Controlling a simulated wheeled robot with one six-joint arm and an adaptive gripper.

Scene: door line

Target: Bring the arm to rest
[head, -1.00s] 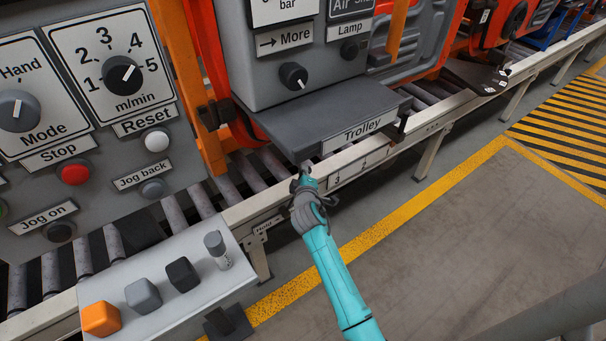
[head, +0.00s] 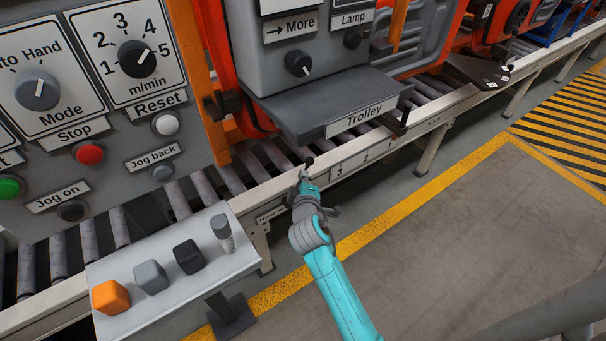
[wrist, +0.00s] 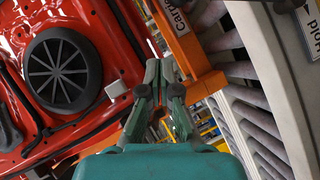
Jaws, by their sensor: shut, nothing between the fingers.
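My teal arm reaches up from the bottom of the head view. My gripper (head: 306,165) is at its far end, over the pale front rail of the roller line, below the shelf labelled Trolley (head: 345,105). In the wrist view my gripper (wrist: 164,68) has its fingers together with nothing between them. A red door panel with a round black speaker (wrist: 62,70) is beyond it on the left, and the rollers (wrist: 250,110) are on the right. I cannot tell the exact gap between the gripper and the rail.
A grey control panel (head: 100,110) with knobs and buttons stands at the left. A small white table (head: 170,285) holds an orange block (head: 110,297), a grey block (head: 150,276), a black block (head: 188,257) and a grey cylinder (head: 222,235). The floor at the right (head: 480,240) is clear.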

